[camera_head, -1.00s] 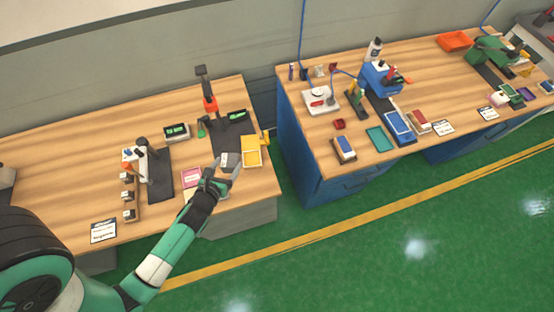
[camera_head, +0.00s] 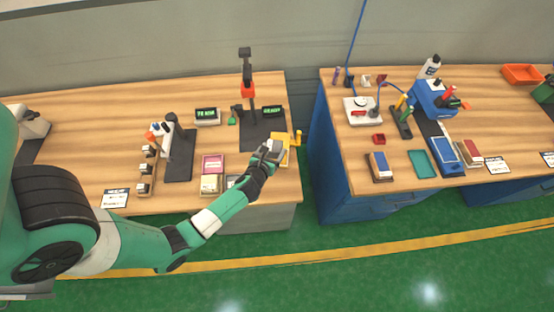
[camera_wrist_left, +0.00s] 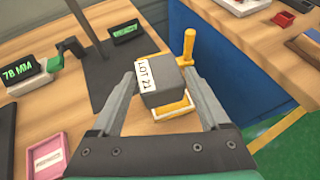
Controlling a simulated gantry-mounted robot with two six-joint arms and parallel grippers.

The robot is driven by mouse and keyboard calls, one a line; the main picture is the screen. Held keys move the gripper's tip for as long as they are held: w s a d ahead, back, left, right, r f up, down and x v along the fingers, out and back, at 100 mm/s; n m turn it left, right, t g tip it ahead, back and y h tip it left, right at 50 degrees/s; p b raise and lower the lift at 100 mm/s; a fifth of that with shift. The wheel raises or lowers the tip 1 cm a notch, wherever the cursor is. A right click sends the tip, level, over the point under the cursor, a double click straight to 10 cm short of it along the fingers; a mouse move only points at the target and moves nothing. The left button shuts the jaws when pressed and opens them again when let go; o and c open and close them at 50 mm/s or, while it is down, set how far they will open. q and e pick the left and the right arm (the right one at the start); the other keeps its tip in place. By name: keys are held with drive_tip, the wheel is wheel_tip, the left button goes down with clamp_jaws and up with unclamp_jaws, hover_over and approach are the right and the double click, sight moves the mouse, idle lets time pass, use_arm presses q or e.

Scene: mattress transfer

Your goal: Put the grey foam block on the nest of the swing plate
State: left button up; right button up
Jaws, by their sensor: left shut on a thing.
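The grey foam block (camera_wrist_left: 166,84), with a white "LOT 21" label, is between the fingers of my left gripper (camera_wrist_left: 160,98) in the left wrist view. The gripper is shut on it. The yellow swing plate (camera_wrist_left: 176,109) shows below and beyond the block, with its upright yellow handle (camera_wrist_left: 188,45) to the right. In the head view, my left gripper (camera_head: 270,152) is over the yellow plate (camera_head: 285,158) near the right end of the left bench. The block covers most of the nest. I cannot tell whether it touches the plate. My right gripper is out of view.
A dark press stand with a red-orange head (camera_head: 248,90) rises behind the plate. A pink tray (camera_head: 212,164) lies to the left. Green-lit readouts, including one showing "78 MM" (camera_wrist_left: 24,71), stand nearby. A gap separates this bench from the blue bench (camera_head: 330,160) at right.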

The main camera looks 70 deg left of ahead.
sight(276, 158)
use_arm(q)
drive_tip(key=shift+w+a+f, duration=0.1)
drive_tip(key=shift+w+f, duration=0.45)
drive_tip(key=shift+f, duration=0.25)
drive_tip(key=shift+w, duration=0.2)
drive_tip(key=shift+w+f+b, duration=0.1)
drive_tip(key=shift+f+b, duration=0.25)
drive_tip(key=shift+b, duration=0.1)
wheel_tip(276, 158, down, 3)
drive_tip(key=shift+w+f+b, duration=0.1)
drive_tip(key=shift+b, duration=1)
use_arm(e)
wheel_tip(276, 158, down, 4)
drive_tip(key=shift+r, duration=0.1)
use_arm(q)
drive_tip(key=o, duration=1.2)
